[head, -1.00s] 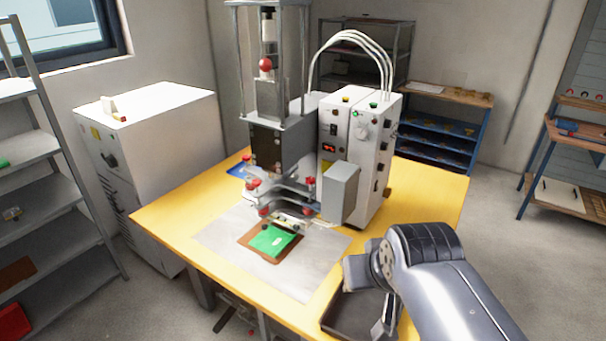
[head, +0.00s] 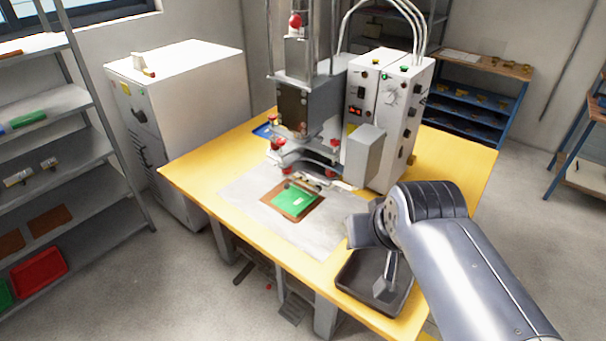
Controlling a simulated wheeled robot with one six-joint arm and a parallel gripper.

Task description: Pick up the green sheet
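The green sheet (head: 294,200) lies on a brown board (head: 271,201) on the grey mat of the yellow table, just in front of the welding press. A small pale mark shows on the sheet. My gripper (head: 386,284) is at the right of the sheet, low over a dark tray near the table's front right edge. It is apart from the sheet. Its fingers are small and partly hidden by my wrist, so I cannot tell whether they are open or shut.
The press (head: 305,110) and white control box (head: 388,110) stand behind the sheet. The dark tray (head: 349,279) lies at the front right of the table (head: 205,172). A grey shelf (head: 75,180) with a red bin (head: 38,272) and green items stands left. The mat (head: 250,188) around the board is clear.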

